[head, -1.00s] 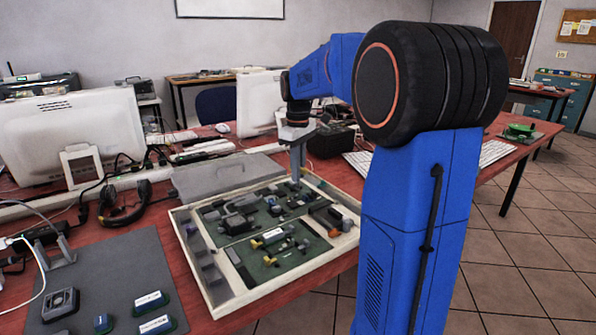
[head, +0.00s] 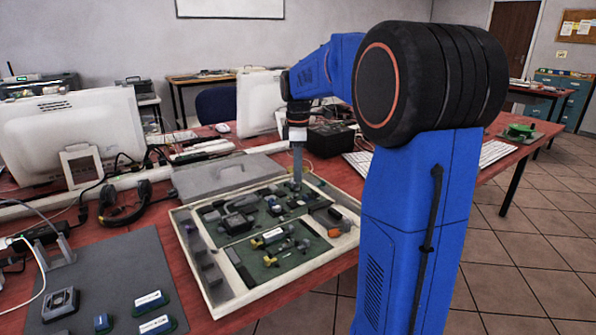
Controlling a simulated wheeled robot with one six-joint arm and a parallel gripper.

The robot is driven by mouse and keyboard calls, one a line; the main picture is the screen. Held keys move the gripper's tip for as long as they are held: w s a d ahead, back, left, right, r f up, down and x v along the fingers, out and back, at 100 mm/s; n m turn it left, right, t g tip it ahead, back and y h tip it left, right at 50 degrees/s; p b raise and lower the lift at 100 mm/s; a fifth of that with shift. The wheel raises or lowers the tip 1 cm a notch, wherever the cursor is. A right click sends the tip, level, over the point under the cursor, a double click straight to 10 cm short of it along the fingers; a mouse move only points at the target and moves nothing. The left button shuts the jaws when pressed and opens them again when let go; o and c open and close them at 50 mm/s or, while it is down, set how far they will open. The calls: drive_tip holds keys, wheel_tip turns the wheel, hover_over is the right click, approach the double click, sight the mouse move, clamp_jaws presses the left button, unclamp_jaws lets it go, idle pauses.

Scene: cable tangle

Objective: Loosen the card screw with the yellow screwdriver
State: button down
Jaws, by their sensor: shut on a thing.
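My gripper (head: 297,183) points straight down at the back right part of a green board (head: 289,269) in a pale wooden tray (head: 229,305). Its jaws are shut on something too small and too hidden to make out. The jaw tips are at or just above the dark parts there; I cannot tell if they touch. I cannot pick out the card screw. No yellow screwdriver shows clearly. A small part with a yellow end (head: 257,243) lies mid-board, and an orange piece (head: 334,232) lies near the right rim.
A grey lidded case (head: 225,175) lies behind the tray. A grey mat (head: 100,270) with small labelled blocks is at the left. A headset (head: 124,204), monitors (head: 80,125) and cables crowd the back left.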

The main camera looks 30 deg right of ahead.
drive_tip(key=shift+n, duration=0.5)
drive_tip(key=n, duration=0.5)
drive_tip(key=shift+n, duration=0.3)
drive_tip(key=shift+r, duration=3.5)
